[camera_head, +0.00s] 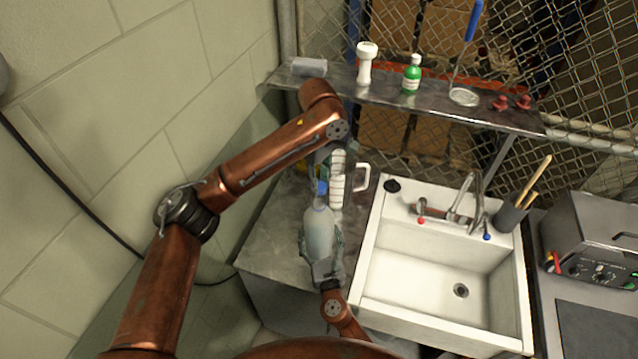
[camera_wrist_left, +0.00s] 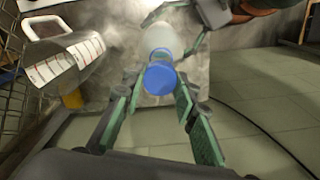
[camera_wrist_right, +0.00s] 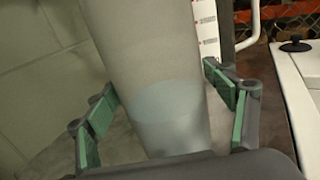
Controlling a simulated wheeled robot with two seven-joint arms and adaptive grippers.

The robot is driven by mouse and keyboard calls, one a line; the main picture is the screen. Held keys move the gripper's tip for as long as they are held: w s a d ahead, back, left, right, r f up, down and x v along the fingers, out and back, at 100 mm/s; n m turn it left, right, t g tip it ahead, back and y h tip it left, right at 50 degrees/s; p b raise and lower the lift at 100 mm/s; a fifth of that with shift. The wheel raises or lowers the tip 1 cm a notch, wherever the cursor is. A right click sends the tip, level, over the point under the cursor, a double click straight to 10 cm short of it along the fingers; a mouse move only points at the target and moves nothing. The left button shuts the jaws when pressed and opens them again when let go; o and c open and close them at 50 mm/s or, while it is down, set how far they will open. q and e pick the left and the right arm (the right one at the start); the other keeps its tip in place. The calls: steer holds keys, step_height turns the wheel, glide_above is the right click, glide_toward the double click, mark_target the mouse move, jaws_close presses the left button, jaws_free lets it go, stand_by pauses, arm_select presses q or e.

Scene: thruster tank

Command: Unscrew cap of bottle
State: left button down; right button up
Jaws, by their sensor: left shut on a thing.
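The bottle (camera_head: 319,232) is pale and translucent with clear liquid in its lower part, and it has a blue cap (camera_head: 321,187). My right gripper (camera_head: 320,250) has its fingers around the bottle's body. In the right wrist view, the bottle (camera_wrist_right: 160,75) fills the space between the green-padded fingers of my right gripper (camera_wrist_right: 165,92). My left gripper (camera_wrist_left: 159,88) is shut on the blue cap (camera_wrist_left: 160,77), with one finger on each side of it. In the head view my left gripper (camera_head: 326,176) is partly hidden by its own arm.
A white sink (camera_head: 375,290) with a tap is to the right. A shelf (camera_head: 430,109) above holds a white container (camera_head: 366,62) and a green bottle (camera_head: 412,76). The metal counter (camera_head: 272,240) is bare at left.

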steer(key=shift+o, duration=0.9)
steer(key=shift+s, duration=0.1)
